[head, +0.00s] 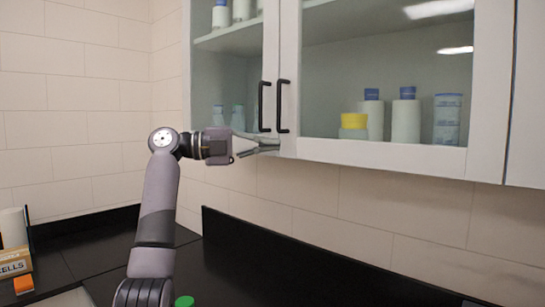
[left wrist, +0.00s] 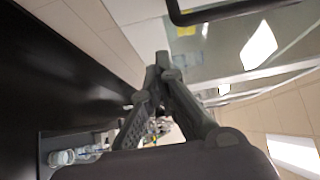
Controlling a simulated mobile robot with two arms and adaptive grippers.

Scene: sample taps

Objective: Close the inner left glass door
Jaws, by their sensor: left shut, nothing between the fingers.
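A wall cabinet has two white-framed glass doors side by side in the head view. The left glass door (head: 271,50) has a dark bar handle (head: 264,106) on its right stile. The right glass door (head: 289,45) has its own dark handle (head: 283,106) just beside it. I cannot tell whether either door stands slightly ajar. My left gripper (head: 274,147) is shut and empty at the bottom edge of the doors, below the handles. In the left wrist view its fingertips (left wrist: 163,62) meet, close to the glass and a dark handle (left wrist: 235,12). My right gripper is out of view.
White bottles (head: 406,120) and a yellow-lidded jar (head: 354,126) stand behind the right glass. A black counter (head: 240,270) lies below, with a green cap (head: 184,301) near my arm. The tiled wall under the cabinet is clear.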

